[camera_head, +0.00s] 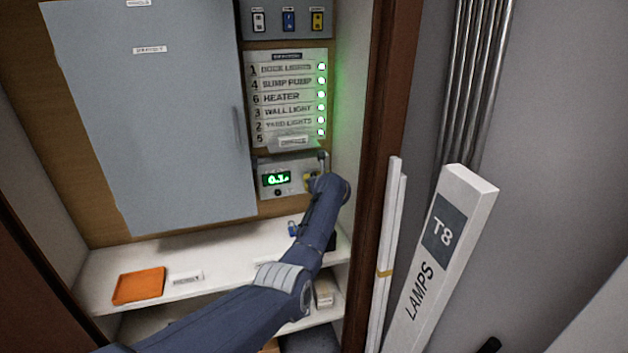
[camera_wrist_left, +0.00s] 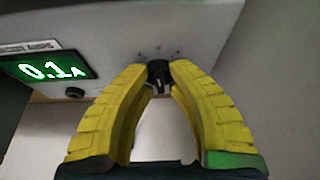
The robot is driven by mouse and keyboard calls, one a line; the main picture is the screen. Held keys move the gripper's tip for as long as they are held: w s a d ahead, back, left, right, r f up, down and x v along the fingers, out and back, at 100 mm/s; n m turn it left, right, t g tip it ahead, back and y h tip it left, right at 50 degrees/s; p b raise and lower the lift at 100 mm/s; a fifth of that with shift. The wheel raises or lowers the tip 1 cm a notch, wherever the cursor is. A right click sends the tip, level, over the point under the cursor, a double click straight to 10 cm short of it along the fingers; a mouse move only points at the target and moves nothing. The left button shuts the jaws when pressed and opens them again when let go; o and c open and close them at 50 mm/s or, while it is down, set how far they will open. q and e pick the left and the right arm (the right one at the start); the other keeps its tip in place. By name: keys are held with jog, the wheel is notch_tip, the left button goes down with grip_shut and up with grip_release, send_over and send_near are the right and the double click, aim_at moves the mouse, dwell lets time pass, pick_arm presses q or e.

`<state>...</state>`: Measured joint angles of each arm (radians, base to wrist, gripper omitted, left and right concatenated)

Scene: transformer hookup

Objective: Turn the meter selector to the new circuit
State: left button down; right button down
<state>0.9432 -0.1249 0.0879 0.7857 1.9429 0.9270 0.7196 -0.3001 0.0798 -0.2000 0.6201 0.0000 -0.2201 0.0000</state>
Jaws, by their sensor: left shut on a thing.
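The meter (camera_head: 268,192) is a pale box below the circuit list, with a green display. In the left wrist view its display (camera_wrist_left: 48,68) reads 0.1 A. The dark selector knob (camera_wrist_left: 158,75) sits at the meter's lower face with small marks around it. My left gripper (camera_wrist_left: 158,66) is shut on the knob, with a yellow finger on each side. In the head view my left gripper (camera_head: 308,179) is at the meter's right end, mostly hidden by my wrist. The knob's exact setting is hard to read. My right gripper is not in view.
The circuit list (camera_head: 288,98) has several rows with green lamps, and an OFFICE tag (camera_head: 293,142) at its bottom. A grey cabinet door (camera_head: 150,120) is left. An orange tray (camera_head: 138,286) lies on the shelf (camera_head: 215,255). A lamp box (camera_head: 440,260) leans outside the frame at right.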

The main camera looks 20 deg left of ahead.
pick_arm(q)
jog(key=shift+s+d+f, duration=0.1)
jog(key=shift+f, duration=0.3)
jog(key=c, duration=1.5)
grip_release()
jog(key=o, duration=0.4)
jog(key=shift+r, duration=0.25)
jog(key=v, duration=1.1)
jog(key=shift+s+d+r, duration=0.2)
jog(key=shift+s, duration=0.05)
jog(key=shift+f, duration=0.1)
